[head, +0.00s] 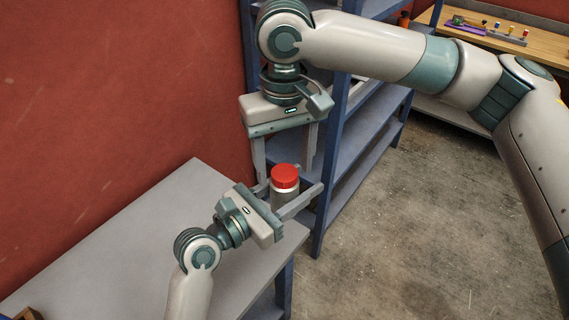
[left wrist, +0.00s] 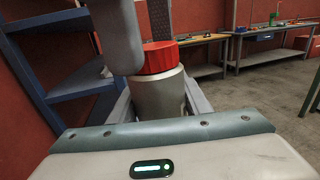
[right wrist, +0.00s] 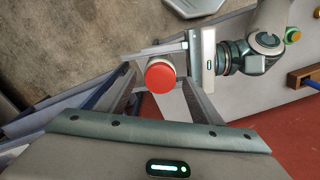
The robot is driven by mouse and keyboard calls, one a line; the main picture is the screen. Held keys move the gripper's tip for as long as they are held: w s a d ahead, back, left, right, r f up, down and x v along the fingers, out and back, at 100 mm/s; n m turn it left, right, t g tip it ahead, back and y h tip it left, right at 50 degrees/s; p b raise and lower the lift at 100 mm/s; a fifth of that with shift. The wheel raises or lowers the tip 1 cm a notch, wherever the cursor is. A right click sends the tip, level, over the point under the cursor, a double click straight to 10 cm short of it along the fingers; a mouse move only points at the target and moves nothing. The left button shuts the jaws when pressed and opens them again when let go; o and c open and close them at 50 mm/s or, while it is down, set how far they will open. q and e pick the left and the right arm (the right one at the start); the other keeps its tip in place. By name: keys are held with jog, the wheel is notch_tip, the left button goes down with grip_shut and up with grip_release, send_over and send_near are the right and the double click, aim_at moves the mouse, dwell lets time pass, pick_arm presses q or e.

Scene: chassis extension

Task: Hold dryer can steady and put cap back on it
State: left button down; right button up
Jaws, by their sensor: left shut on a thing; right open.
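My left gripper (head: 291,190) is shut on the can's body from the side. My right gripper (head: 284,173) points down from above, open, with its fingers on either side of the cap and apart from it.
The grey bench (head: 150,230) is mostly clear. A blue shelf rack (head: 345,150) stands right behind the can, close to my right gripper. A red wall (head: 120,90) runs along the left. A wooden workbench (head: 500,40) with small items stands far back right.

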notch_tip(320, 180, up, 11)
jog(key=shift+r, duration=0.2)
dwell(0.3)
jog(key=shift+f, duration=0.1)
dwell(0.7)
